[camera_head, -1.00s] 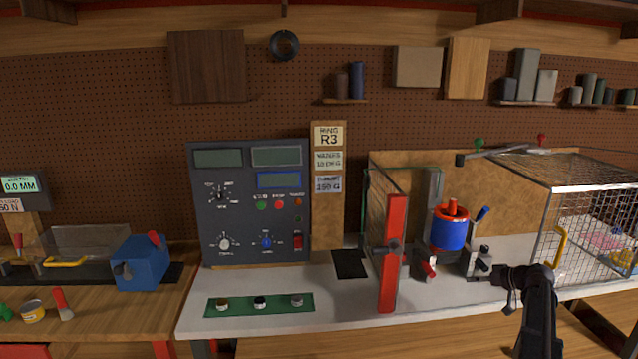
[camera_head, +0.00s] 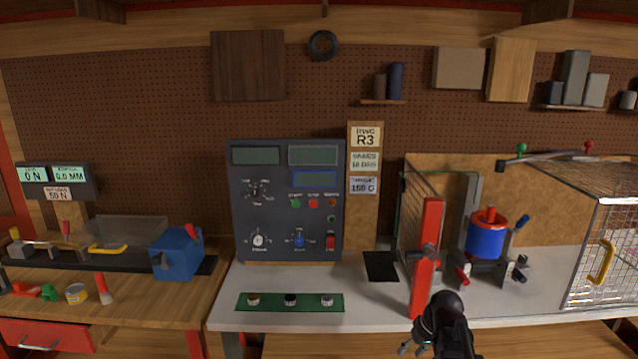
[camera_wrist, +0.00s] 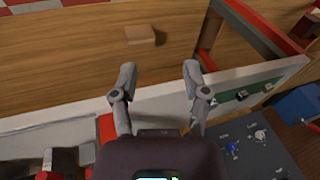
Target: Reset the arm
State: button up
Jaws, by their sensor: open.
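My gripper (camera_head: 411,347) is low in the head view, in front of the white bench's front edge and beneath the red post. Its dark wrist hides part of the bench edge. In the wrist view my gripper (camera_wrist: 160,78) is open, with two grey fingers apart and nothing between them. The fingers show against the bench edge and a wooden surface beyond it.
The red post (camera_head: 427,255) of the rotor guard stands just above my wrist. The red and blue rotor (camera_head: 486,236) and wire cage (camera_head: 605,250) are to the right. A control panel (camera_head: 284,200) and green strip (camera_head: 270,308) are left. A small wooden block (camera_wrist: 140,34) lies on wood.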

jog(key=s+a+f+m+g+h, duration=0.1)
jog(key=s+a+h, duration=0.2)
jog(key=s+a, duration=0.4)
jog(key=s, duration=0.3)
jog(key=shift+a+g, duration=0.15)
jog(key=shift+g, duration=0.15)
